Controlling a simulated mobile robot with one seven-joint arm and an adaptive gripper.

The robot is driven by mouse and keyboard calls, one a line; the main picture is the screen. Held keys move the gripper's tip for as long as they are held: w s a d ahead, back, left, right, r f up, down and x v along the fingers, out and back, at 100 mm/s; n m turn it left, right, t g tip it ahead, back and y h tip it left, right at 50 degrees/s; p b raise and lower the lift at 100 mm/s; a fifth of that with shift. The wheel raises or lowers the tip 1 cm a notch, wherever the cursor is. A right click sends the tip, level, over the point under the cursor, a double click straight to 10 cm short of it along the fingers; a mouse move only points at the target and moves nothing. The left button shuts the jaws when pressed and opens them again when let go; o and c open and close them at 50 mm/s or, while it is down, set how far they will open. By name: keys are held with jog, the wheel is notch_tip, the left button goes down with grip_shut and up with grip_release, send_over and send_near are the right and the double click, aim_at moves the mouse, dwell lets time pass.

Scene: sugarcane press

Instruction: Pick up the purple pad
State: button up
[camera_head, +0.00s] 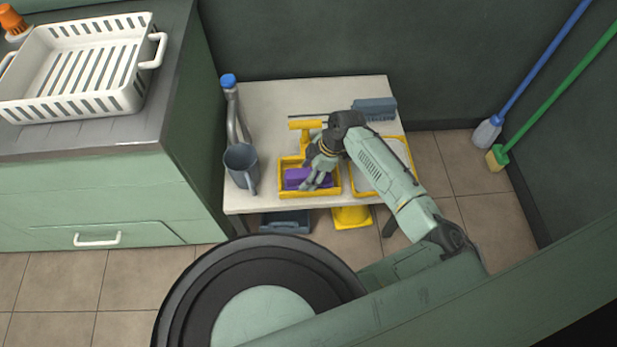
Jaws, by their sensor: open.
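The purple pad (297,178) lies in a yellow tray (310,192) near the front of the white table. My gripper (311,183) is over the pad's right part, with its open fingers pointing down at it. The fingers and wrist hide part of the pad. I cannot tell whether the fingertips touch the pad or sit just around it.
A grey jug (241,165) and a metal bottle with a blue cap (233,108) stand on the white table (270,101), left of the tray. A second yellow tray (399,150) and a blue-grey brush (374,108) are to the right. A counter (170,80) borders the left.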

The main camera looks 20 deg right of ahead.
jog(key=shift+c, duration=0.3)
grip_shut()
dwell(0.3)
jog(key=shift+r, duration=0.1)
notch_tip(320, 180, up, 10)
jog(key=shift+f+b, duration=0.1)
jog(key=shift+b, duration=0.4)
jog(key=c, duration=0.6)
grip_release()
jog(key=c, duration=0.4)
jog(key=shift+c, duration=0.2)
